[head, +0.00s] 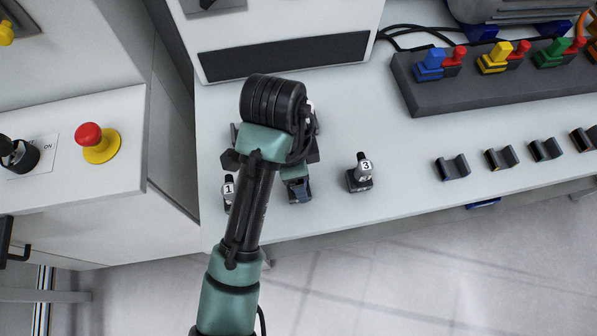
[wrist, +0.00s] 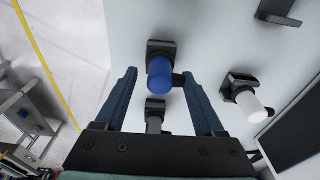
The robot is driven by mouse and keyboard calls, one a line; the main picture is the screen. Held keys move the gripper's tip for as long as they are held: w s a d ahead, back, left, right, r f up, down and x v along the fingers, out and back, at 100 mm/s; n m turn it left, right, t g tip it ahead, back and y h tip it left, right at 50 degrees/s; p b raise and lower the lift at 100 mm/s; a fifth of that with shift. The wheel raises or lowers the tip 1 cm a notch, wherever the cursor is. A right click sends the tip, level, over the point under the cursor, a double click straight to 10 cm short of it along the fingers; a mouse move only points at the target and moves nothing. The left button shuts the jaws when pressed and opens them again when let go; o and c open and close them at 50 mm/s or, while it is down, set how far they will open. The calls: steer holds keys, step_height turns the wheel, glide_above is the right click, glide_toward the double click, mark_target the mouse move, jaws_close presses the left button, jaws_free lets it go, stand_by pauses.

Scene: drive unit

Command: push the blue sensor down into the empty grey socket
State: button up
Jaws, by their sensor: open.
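The blue sensor (wrist: 162,78) is a short blue cylinder. In the wrist view it stands at a dark bracket (wrist: 160,46), with its end towards me. My gripper (wrist: 160,73) is open, with one finger on each side of the blue sensor and a visible gap at both sides. In the head view my arm covers most of this spot, and I cannot make out the blue sensor there. I cannot tell for sure which part is the empty grey socket. A grey part (wrist: 155,112) shows below the blue sensor, between the fingers.
A white cylinder (wrist: 246,101) in a dark holder stands to the right. In the head view, fittings numbered 1 (head: 228,189) and 3 (head: 361,173) flank my gripper. Several dark cradles (head: 452,167) and a rack of coloured connectors (head: 480,82) are at the right.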

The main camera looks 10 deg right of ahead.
step_height(320, 180, up, 12)
steer(key=a+r+p, duration=0.1)
steer(key=a+p, duration=0.1)
steer(key=p, duration=0.3)
step_height(320, 180, up, 5)
steer(key=p, duration=0.5)
glide_above(290, 187)
steer(key=shift+f, duration=0.1)
